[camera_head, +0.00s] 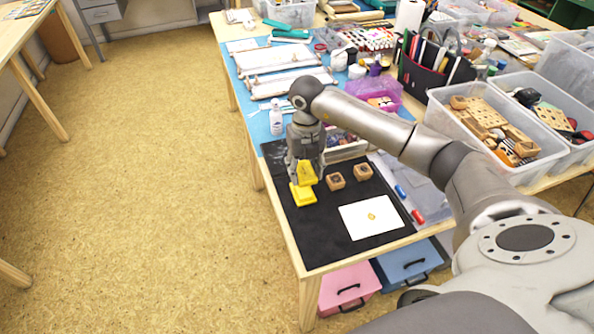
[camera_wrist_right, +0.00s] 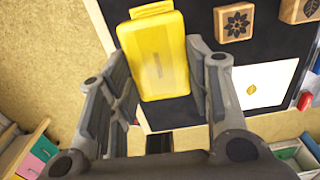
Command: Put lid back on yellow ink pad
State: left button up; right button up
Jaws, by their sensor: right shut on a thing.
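My right gripper (camera_head: 303,163) points down over the black mat (camera_head: 285,215) and is shut on the yellow lid (camera_head: 308,175). In the right wrist view the lid (camera_wrist_right: 157,65) is between the two fingers (camera_wrist_right: 155,52). The yellow ink pad (camera_head: 302,194) lies on the mat just in front of and below the lid. A yellow part of it shows at the top of the wrist view (camera_wrist_right: 152,9), partly hidden by the lid. Whether lid and pad touch is unclear. My left gripper is out of view.
Two wooden stamps (camera_head: 335,181) (camera_head: 363,172) lie right of the pad. A white card (camera_head: 371,218) with a yellow print lies on the mat. Blue and red markers (camera_head: 418,217) lie to the right. The mat's front left is clear, near the table edge.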

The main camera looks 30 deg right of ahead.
aim_at(303, 192)
jog(key=shift+a+f+b, duration=0.1)
jog(key=shift+f+b, duration=0.45)
jog(key=shift+f, duration=0.2)
jog(key=shift+f+b, duration=0.6)
jog(key=shift+f, duration=0.25)
notch_tip(303, 192, down, 2)
jog(key=shift+f+b, duration=0.1)
jog(key=shift+b, duration=0.6)
jog(key=shift+f, duration=0.15)
pick_arm(q)
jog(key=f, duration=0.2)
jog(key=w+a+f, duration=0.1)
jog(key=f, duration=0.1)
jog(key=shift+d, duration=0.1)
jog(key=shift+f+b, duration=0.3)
jog(key=shift+b, duration=0.2)
pick_arm(e)
jog(key=shift+f, duration=0.55)
jog(key=o, duration=0.9)
jog(key=shift+c, duration=0.2)
